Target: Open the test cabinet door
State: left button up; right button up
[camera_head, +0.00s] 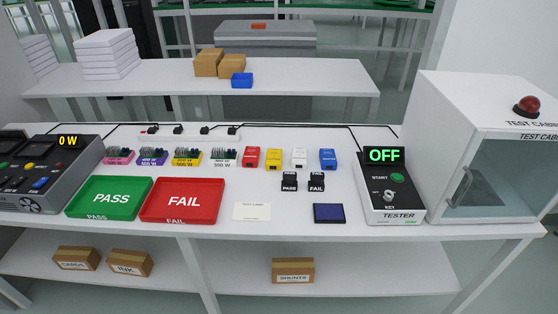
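The white test cabinet (451,121) stands at the right end of the white table. Its glass front door (512,178) looks shut, and a grey bar handle (461,187) is on the door's left side. A red dome lamp (527,106) sits on top of the cabinet. The right part of the cabinet is cut off by the picture edge. Neither of my grippers is in view.
The tester (391,190), showing OFF, stands just left of the cabinet. A green PASS tray (109,215), a red FAIL tray (181,217) and a dark blue pad (329,213) lie along the front.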

aim_at(479, 134)
jog(key=z, duration=1.45)
